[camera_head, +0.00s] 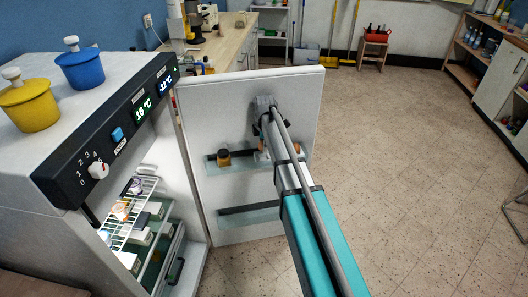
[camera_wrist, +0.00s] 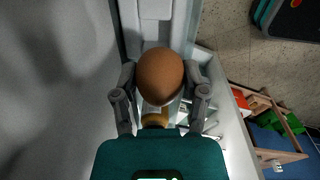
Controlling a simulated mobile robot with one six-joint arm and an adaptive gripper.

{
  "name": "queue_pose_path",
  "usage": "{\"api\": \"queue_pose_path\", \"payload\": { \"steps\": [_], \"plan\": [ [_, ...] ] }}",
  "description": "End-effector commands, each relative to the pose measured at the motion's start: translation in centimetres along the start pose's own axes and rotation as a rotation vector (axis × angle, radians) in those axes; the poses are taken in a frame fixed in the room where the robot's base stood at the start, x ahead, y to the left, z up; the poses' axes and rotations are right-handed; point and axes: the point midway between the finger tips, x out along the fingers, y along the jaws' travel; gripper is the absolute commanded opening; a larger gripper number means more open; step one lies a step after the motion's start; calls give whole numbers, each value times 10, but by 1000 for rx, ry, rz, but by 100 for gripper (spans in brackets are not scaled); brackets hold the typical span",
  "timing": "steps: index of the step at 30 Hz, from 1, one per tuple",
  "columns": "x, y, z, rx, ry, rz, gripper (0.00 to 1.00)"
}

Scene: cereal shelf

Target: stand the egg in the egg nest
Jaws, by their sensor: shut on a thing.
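A brown egg (camera_wrist: 160,72) is held between the two grey fingers of my gripper (camera_wrist: 161,84) in the wrist view, one finger on each side. In the head view my arm hides most of the gripper, which is at the inner side of the open fridge door, by its upper shelf. I cannot clearly make out the egg nest. A pale block (camera_wrist: 156,9) shows just beyond the egg in the wrist view, and a small whitish thing (camera_head: 262,156) sits on the upper door shelf; I cannot tell whether either is the nest.
The fridge door (camera_head: 240,100) stands open, with an upper shelf carrying an amber jar (camera_head: 224,157) and a lower shelf (camera_head: 240,214). Wire racks (camera_head: 128,212) with small items are inside the fridge. Yellow (camera_head: 30,104) and blue (camera_head: 80,67) pots stand on top. Floor to the right is clear.

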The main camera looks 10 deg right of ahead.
Motion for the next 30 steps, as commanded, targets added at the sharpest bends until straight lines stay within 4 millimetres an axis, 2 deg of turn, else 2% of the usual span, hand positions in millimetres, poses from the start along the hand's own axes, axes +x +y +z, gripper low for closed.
{"api": "queue_pose_path", "payload": {
  "steps": [8,16,30],
  "plan": [
    [16,10,2,1,0,0,9],
    [37,7,2,1,0,0,9],
    [40,7,3,2,0,0,9]
  ]
}}
